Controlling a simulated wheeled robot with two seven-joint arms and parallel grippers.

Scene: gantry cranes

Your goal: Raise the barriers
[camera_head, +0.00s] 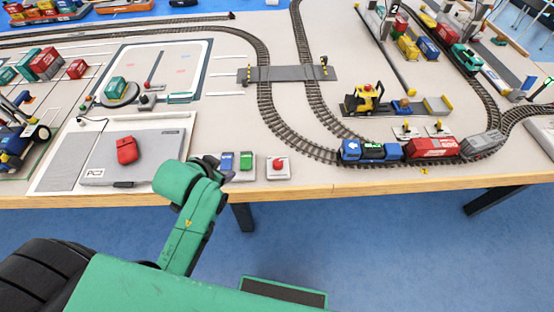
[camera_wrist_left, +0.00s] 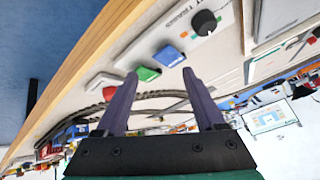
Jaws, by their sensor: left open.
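The level crossing (camera_head: 288,74) is a grey plate across the two curved tracks. Yellow-and-black barrier posts stand at its left end (camera_head: 248,73) and right end (camera_head: 324,63); the barrier arms are too small to tell their angle. At the table's front edge are a blue button (camera_head: 227,161), a green button (camera_head: 246,161) and a red button (camera_head: 278,164). My left gripper (camera_head: 226,170) is close to the blue button. In the left wrist view, my open, empty gripper (camera_wrist_left: 160,73) has the blue button (camera_wrist_left: 168,57) and green button (camera_wrist_left: 148,73) beyond its fingertips. The right gripper is out of view.
A toy train (camera_head: 432,148) stands on the track at right. A black knob (camera_wrist_left: 205,22) shows in the left wrist view. Bare table lies around the buttons.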

